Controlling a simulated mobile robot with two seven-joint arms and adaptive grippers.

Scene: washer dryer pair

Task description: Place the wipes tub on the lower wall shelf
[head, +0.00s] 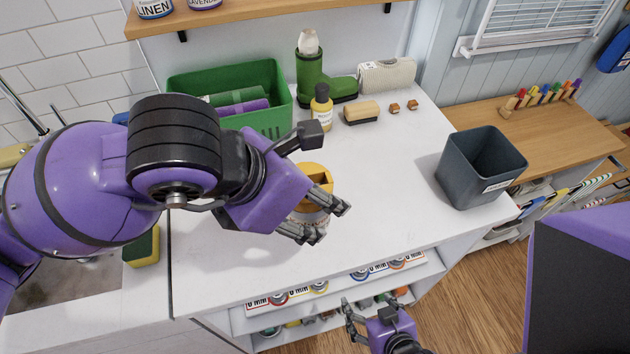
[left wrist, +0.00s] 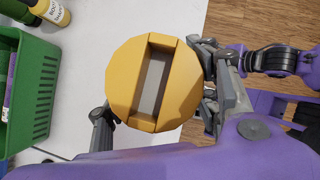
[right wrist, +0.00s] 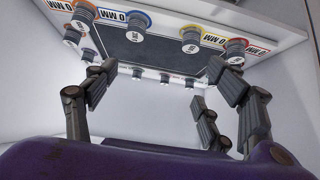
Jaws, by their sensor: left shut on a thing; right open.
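The wipes tub (head: 314,178) has a yellow-orange lid with a slot and a pale body. It is partly hidden behind my left gripper (head: 322,222) in the head view, above the white counter. In the left wrist view its lid (left wrist: 125,85) sits between the fingers of my left gripper, which is shut on the tub. I cannot tell whether its base touches the counter. A wooden wall shelf (head: 262,17) crosses the top, holding labelled tins; whether it is the lower one does not show. My right gripper (head: 375,312) is open and empty, low in front of the counter.
A green basket (head: 275,118), a green boot (head: 312,78), a yellow bottle (head: 321,107) and a brush (head: 361,112) stand behind the tub. A dark bin (head: 480,168) is at right. The counter's (head: 400,190) middle is clear. An under-counter shelf (head: 290,308) is near my right gripper.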

